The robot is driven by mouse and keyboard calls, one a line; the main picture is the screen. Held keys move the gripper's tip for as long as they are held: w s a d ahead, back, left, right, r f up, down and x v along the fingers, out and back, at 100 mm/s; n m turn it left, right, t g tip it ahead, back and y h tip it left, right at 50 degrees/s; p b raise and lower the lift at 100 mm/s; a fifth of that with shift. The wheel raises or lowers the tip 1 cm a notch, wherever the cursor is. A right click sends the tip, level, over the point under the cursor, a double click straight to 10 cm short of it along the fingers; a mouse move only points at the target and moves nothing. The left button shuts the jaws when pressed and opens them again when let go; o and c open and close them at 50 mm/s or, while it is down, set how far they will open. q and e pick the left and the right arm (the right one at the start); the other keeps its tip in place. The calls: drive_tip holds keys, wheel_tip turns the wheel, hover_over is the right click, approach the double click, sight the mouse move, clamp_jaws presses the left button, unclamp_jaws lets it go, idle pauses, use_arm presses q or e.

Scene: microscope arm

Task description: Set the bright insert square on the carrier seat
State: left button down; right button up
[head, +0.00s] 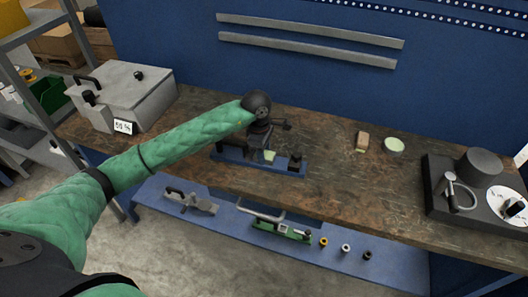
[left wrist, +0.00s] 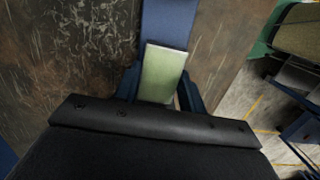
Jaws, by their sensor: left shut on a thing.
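The bright insert is a pale green rectangular block (left wrist: 163,72), held between the fingers of my left gripper (left wrist: 160,92) in the left wrist view. In the head view a small pale green patch of it (head: 269,155) shows just below my left gripper (head: 262,143). My left gripper is shut on the insert over the blue carrier base (head: 230,154) on the bench. The blue base also runs beyond the insert in the left wrist view (left wrist: 168,20). The seat is hidden, and I cannot tell whether the insert touches it. My right gripper is not in view.
A black post (head: 295,161) stands at the base's right end. A tan block (head: 362,140) and a pale round dish (head: 394,144) lie to the right on the wooden bench (head: 340,185). A grey box (head: 135,90) stands left; a dark stand (head: 437,180) stands right. A lower blue shelf holds tools.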

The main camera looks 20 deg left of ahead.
use_arm(q)
drive_tip(key=shift+f, duration=0.25)
drive_tip(key=c, duration=0.7)
unclamp_jaws()
drive_tip(key=shift+c, duration=0.2)
